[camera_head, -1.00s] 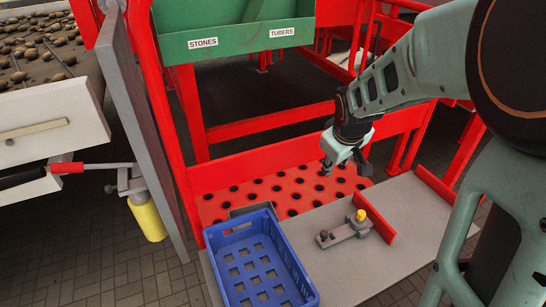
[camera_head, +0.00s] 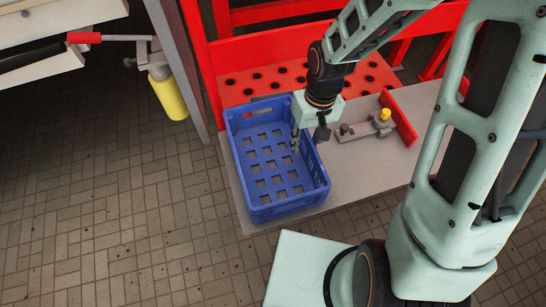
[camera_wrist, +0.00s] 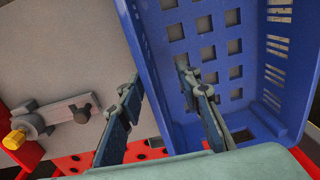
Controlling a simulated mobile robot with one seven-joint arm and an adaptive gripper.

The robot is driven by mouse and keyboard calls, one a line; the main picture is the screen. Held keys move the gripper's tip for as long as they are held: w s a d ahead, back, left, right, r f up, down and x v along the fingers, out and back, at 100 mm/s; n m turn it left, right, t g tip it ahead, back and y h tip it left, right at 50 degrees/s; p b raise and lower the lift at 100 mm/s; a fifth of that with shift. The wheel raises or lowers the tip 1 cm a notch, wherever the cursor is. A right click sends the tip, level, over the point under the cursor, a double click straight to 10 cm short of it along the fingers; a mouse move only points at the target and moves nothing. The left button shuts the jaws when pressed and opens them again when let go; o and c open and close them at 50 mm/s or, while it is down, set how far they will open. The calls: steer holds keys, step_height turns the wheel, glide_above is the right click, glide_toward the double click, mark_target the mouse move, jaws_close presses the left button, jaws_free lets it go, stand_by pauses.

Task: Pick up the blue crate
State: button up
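The blue crate (camera_head: 278,205) is an open, empty box with square holes in its floor, standing upright on the grey platform. In the wrist view, the blue crate (camera_wrist: 225,25) fills the right half. My gripper (camera_head: 308,142) is open at the crate's right side wall. In the wrist view, my gripper (camera_wrist: 159,72) has one finger over the inside of the crate and the other outside it, with the wall's rim between them. The fingers look apart from the wall. I cannot tell exactly how deep they reach.
The grey platform (camera_head: 350,175) carries a metal latch with a yellow knob (camera_head: 385,114) right of the crate. A red perforated panel (camera_head: 240,93) and red frame stand behind. A grey post (camera_head: 178,50) and yellow cylinder (camera_head: 168,96) are at the left. Tiled floor (camera_head: 120,200) is clear.

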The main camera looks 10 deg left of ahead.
mark_target(304, 150)
steer(key=shift+w+f, duration=0.15)
steer(key=shift+f, duration=1.15)
steer(key=shift+w+f, duration=0.15)
steer(key=shift+f, duration=1.1)
steer(key=shift+c, duration=0.3)
jaws_close()
